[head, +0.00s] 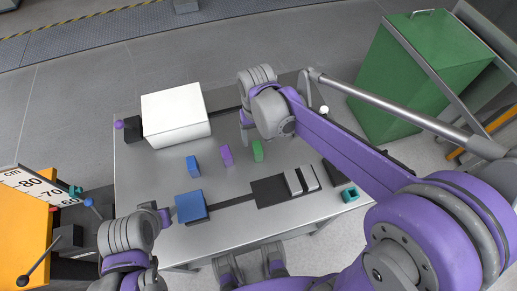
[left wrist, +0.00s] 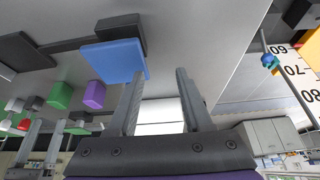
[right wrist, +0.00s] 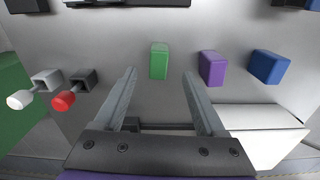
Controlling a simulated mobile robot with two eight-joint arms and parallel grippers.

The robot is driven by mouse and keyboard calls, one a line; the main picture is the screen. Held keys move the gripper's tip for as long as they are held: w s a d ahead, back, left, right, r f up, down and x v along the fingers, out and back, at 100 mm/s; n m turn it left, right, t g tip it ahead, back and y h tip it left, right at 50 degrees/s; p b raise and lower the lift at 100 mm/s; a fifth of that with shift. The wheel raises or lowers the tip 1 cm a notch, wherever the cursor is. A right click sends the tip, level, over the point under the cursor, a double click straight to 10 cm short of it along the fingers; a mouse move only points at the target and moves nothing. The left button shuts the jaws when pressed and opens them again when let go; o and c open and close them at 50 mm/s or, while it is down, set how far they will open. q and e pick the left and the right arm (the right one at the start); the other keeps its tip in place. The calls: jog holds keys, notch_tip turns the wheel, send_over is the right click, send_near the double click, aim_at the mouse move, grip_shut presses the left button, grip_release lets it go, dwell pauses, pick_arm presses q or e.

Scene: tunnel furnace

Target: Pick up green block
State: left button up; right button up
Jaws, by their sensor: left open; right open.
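The green block (head: 258,151) stands on the grey table, right of a purple block (head: 227,155). In the right wrist view the green block (right wrist: 159,61) shows just beyond my fingertips, in line with the gap between them. My right gripper (right wrist: 161,82) is open and empty, and the block is not between its fingers. In the head view the right wrist partly hides this gripper, close to the green block. My left gripper (left wrist: 156,82) is open and empty, beside the large blue block (left wrist: 114,61). The green block (left wrist: 59,95) also shows in the left wrist view.
A white box (head: 175,117) stands at the back left of the table. A small blue block (head: 193,166) is left of the purple one. A dark pad (head: 268,191) with grey pieces lies at the front. A large green bin (head: 420,70) stands right of the table.

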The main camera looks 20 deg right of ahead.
aim_at(258, 147)
jog(key=f, duration=0.7)
jog(key=shift+w+d+f+b, duration=0.1)
jog(key=shift+w+d+b, duration=0.05)
jog(key=shift+w+b, duration=0.2)
grip_shut()
